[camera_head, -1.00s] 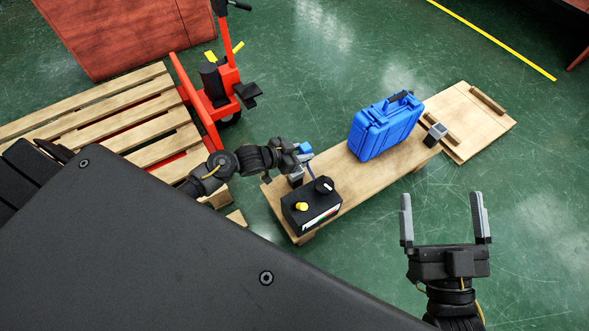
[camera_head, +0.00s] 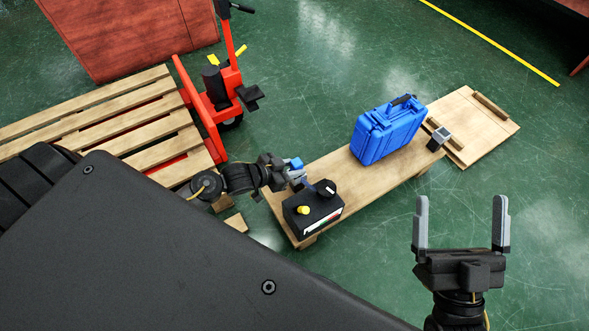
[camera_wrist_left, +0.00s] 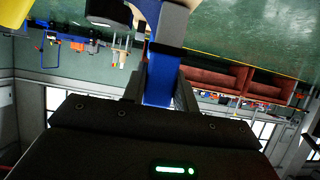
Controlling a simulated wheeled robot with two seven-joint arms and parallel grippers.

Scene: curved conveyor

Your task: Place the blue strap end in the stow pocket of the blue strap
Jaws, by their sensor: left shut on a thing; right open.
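My left gripper (camera_head: 294,172) is at the near left end of the wooden bench, just behind the black box. It is shut on the blue strap end; a small blue part (camera_head: 295,163) shows at its fingers. In the left wrist view the blue strap (camera_wrist_left: 160,78) runs between the two fingers (camera_wrist_left: 160,95) and up past a grey and blue part (camera_wrist_left: 172,22). I cannot make out the stow pocket for certain. My right gripper (camera_head: 461,225) is open and empty over the green floor at the right.
A black box (camera_head: 312,212) with a yellow button and black knob stands on the wooden bench (camera_head: 345,188) close to my left gripper. A blue case (camera_head: 388,132) and a grey block (camera_head: 439,138) are farther along. A red pallet truck (camera_head: 215,100) and pallet (camera_head: 95,110) are left.

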